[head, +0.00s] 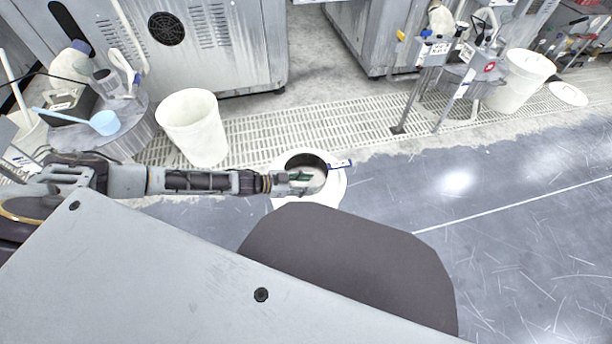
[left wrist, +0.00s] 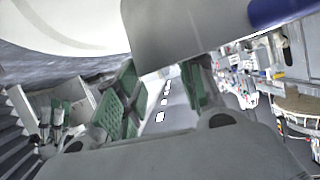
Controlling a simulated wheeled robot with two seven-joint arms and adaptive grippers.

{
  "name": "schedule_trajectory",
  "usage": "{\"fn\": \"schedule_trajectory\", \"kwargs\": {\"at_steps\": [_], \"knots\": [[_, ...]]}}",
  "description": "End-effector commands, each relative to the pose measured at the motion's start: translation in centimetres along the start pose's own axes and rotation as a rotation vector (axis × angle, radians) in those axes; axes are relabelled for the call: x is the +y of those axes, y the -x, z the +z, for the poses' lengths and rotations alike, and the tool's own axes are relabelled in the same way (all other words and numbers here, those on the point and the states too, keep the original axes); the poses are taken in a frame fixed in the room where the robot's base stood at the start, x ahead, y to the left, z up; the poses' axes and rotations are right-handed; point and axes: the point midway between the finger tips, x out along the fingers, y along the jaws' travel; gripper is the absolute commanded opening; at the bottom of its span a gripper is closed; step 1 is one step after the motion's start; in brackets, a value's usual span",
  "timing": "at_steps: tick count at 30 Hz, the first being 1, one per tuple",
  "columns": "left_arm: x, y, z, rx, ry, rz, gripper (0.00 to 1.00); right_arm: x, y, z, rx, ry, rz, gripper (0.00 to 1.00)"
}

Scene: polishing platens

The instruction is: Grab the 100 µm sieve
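A white round bucket (head: 335,192) stands on the floor below my left arm. A round, dark-rimmed piece that looks like the sieve (head: 306,160) sits in its mouth, with a blue-and-white tab (head: 341,163) sticking out to the right. No 100 µm marking is readable. My left gripper (head: 302,178) is over the bucket's mouth, its green-padded fingers apart. In the left wrist view the fingers (left wrist: 162,98) have a gap between them with nothing held. A grey plate (left wrist: 180,28) with a blue end (left wrist: 278,10) is close above them; whether it touches a finger is unclear. My right gripper is out of view.
A tall white bin (head: 192,130) stands left of the bucket. A round stand with a blue ladle (head: 104,123) is at the far left. Machine cabinets (head: 210,45) line the back. Another bin (head: 520,80) is at the back right. The grey floor (head: 520,220) to the right is clear.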

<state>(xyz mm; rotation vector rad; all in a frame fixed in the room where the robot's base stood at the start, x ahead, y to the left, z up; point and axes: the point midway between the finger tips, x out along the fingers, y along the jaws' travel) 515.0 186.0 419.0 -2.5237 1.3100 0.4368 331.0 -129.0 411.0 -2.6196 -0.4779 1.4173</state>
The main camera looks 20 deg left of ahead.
Motion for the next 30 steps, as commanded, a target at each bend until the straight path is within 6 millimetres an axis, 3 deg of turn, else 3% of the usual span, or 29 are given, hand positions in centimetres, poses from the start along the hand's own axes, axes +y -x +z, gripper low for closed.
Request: {"fn": "schedule_trajectory", "kwargs": {"at_steps": [16, 30], "knots": [[0.1, -4.0, 0.3, 0.001, -0.001, 0.0, 0.39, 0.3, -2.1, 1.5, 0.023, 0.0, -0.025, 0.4], [0.1, -4.2, 0.2, 0.0, 0.0, 0.0, 0.39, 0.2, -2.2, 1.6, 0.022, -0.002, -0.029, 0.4]]}}
